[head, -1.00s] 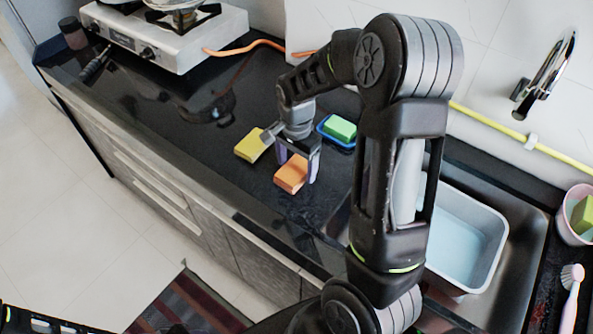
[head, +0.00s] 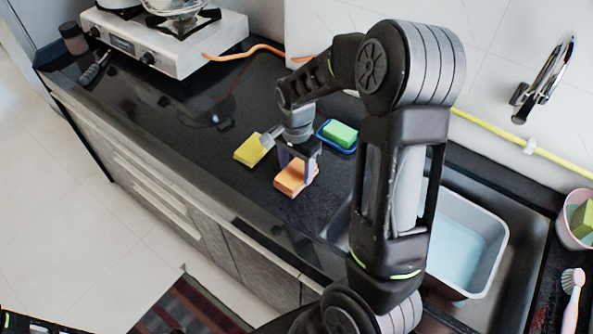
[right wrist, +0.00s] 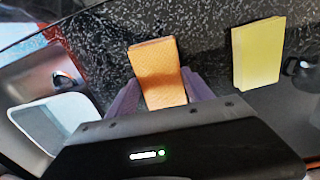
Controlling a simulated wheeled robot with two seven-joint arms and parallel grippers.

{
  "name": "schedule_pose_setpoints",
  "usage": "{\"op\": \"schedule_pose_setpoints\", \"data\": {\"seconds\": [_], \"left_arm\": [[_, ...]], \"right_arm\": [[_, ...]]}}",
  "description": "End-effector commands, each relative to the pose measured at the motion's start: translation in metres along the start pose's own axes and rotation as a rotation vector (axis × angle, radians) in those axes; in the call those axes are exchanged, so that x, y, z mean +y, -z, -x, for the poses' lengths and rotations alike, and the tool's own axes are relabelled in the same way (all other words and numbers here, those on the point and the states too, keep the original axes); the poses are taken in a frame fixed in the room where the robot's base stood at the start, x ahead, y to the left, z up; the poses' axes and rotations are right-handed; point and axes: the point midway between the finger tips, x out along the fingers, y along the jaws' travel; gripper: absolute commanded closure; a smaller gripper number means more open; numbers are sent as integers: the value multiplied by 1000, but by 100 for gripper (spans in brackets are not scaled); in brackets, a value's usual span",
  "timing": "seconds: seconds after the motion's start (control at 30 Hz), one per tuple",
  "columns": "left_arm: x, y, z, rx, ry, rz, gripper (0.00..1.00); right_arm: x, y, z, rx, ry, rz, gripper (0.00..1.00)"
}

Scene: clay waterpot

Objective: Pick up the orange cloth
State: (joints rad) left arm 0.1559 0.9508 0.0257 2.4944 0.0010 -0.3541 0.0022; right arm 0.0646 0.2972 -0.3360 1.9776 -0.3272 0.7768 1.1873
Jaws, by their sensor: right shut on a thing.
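The orange cloth (head: 291,182) is a thick folded block on the dark counter, near its front edge. My right gripper (head: 297,170) reaches down over it, with one finger on each side, and is shut on it. In the right wrist view the orange cloth (right wrist: 158,68) stands out between the two purple fingers of my right gripper (right wrist: 162,92). I see no clear gap between the cloth and the counter. My left gripper is not in view.
A yellow cloth (head: 250,150) lies just left of the orange one. A green sponge (head: 340,133) sits in a blue tray behind it. A gas stove (head: 165,40) stands far left. The sink with a grey basin (head: 465,240) is at the right.

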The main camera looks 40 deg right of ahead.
Motion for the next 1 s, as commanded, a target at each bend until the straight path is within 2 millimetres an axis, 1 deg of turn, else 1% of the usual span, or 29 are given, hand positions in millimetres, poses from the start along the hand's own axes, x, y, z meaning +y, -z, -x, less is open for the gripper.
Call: {"op": "schedule_pose_setpoints", "data": {"seconds": [0.17, 0.4, 0.5, 0.67, 1.0], "left_arm": [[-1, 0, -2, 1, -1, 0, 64], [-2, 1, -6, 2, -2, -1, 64], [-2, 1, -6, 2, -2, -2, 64], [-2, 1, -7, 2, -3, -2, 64], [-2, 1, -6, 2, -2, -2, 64]], "right_arm": [[-1, 0, 24, 2, 5, 0, 80], [-1, 0, 71, 2, 5, 0, 80], [-1, 0, 86, 2, 4, 1, 80], [0, 0, 95, 1, 1, 1, 80], [0, 0, 95, 0, 0, 0, 80]]}}
